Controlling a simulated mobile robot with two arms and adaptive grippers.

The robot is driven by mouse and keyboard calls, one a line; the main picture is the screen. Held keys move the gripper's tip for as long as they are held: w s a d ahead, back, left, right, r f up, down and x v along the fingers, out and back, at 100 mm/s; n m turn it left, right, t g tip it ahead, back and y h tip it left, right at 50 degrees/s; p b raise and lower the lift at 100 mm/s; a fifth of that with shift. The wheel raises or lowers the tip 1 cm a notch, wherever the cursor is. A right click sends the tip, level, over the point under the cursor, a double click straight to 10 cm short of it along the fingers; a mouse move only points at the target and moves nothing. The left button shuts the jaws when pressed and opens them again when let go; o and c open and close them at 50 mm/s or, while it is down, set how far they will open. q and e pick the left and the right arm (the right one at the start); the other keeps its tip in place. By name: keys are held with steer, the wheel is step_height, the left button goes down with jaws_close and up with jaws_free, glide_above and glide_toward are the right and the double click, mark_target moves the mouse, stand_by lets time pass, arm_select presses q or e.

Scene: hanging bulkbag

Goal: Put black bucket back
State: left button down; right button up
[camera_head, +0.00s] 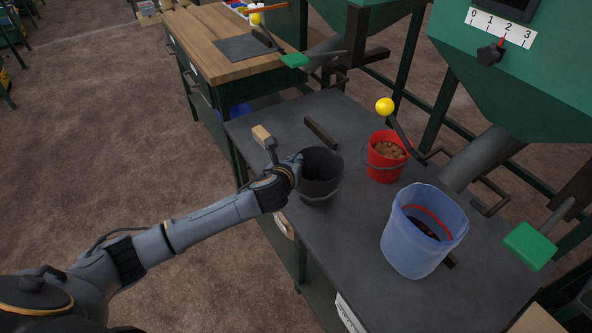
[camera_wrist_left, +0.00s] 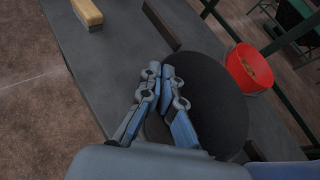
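The black bucket (camera_head: 322,184) stands upright near the left edge of the dark worktable, and its inside looks dark. In the left wrist view the bucket (camera_wrist_left: 219,100) lies just beyond and right of my fingers. My left gripper (camera_head: 296,163) is at the bucket's left rim. In the wrist view the gripper's fingertips (camera_wrist_left: 161,70) are nearly together, with the rim between them. Whether the bucket's base touches the table is hard to tell. My right gripper is not in view.
A red bucket (camera_head: 383,167) with brown contents stands right of the black one. A blue translucent container (camera_head: 410,255) stands nearer. A wooden-backed brush (camera_head: 262,136) and a dark bar (camera_head: 320,132) lie behind. Green hoppers (camera_head: 540,95) with lever handles overhang the table (camera_head: 345,262).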

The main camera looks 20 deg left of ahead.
arm_select(q)
steer(key=shift+w+f, duration=0.15)
steer(key=shift+w, duration=0.05)
steer(key=shift+w+a+f+b, duration=0.1)
steer(key=shift+f+b, duration=0.2)
steer(key=shift+f, duration=1.45)
steer(key=c, duration=1.5)
jaws_free()
